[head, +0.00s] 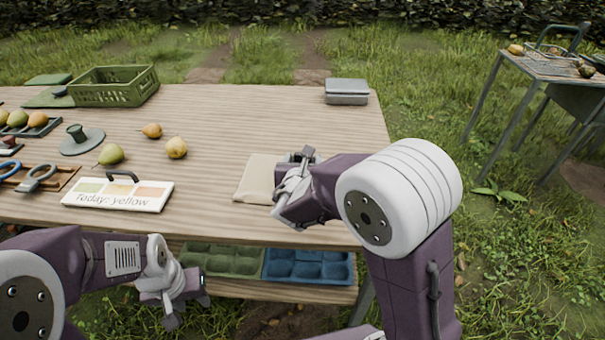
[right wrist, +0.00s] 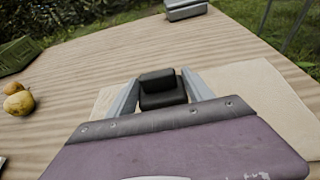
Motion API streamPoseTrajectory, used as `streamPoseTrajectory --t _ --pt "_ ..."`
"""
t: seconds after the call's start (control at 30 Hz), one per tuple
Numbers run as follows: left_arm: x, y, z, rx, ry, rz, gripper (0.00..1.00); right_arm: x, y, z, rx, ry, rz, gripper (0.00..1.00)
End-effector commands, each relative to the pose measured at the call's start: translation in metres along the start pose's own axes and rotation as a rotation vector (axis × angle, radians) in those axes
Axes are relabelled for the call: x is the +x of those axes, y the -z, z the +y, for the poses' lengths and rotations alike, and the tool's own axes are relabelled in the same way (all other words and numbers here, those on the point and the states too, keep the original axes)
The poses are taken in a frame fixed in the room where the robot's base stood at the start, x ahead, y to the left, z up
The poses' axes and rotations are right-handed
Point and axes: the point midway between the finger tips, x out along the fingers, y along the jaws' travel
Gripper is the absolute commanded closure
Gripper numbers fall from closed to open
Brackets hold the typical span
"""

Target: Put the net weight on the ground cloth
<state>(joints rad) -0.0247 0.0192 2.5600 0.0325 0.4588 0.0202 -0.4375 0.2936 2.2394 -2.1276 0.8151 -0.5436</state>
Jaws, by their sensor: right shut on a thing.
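A beige folded ground cloth (head: 256,178) lies flat on the table near its right front edge. My right gripper (head: 298,172) is over the cloth's right part. In the right wrist view its two grey fingers (right wrist: 161,92) are shut on the net weight (right wrist: 163,82), a small black block. The cloth shows around it there (right wrist: 270,88). I cannot tell whether the block touches the cloth. In the head view the gripper mostly hides the block. My left gripper (head: 187,308) is empty in front of the table, low at the front edge, with its fingers apart.
A sign reading "Today: yellow" (head: 118,203), loose pears (head: 176,148), a green crate (head: 115,87) and a dark disc with a knob (head: 82,143) are to the left. A grey box (head: 347,91) stands at the back right. Green and blue trays (head: 308,281) sit below.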

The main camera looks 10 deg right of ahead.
Motion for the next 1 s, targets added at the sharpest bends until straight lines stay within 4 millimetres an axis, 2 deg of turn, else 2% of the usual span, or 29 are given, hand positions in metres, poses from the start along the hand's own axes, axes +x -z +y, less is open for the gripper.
streamPoseTrajectory --t 0.17,0.3,0.4,0.67,1.0 --pt "0.001 0.000 0.000 0.000 0.000 0.000 0.60 0.005 0.002 0.004 0.001 0.000 -0.002 1.00" --pt "0.015 -0.002 0.000 0.000 0.000 0.000 0.60 0.014 0.029 0.003 -0.002 0.001 0.001 1.00" --pt "0.018 -0.002 0.000 0.000 0.000 0.000 0.60 0.018 0.038 0.003 0.000 0.001 -0.002 1.00" --pt "0.017 -0.002 0.000 0.000 0.000 0.000 0.60 0.018 0.039 0.003 0.001 0.000 -0.001 1.00" --pt "0.029 -0.003 -0.001 0.000 0.000 0.000 0.60 0.021 0.050 0.003 0.000 0.000 0.004 1.00"
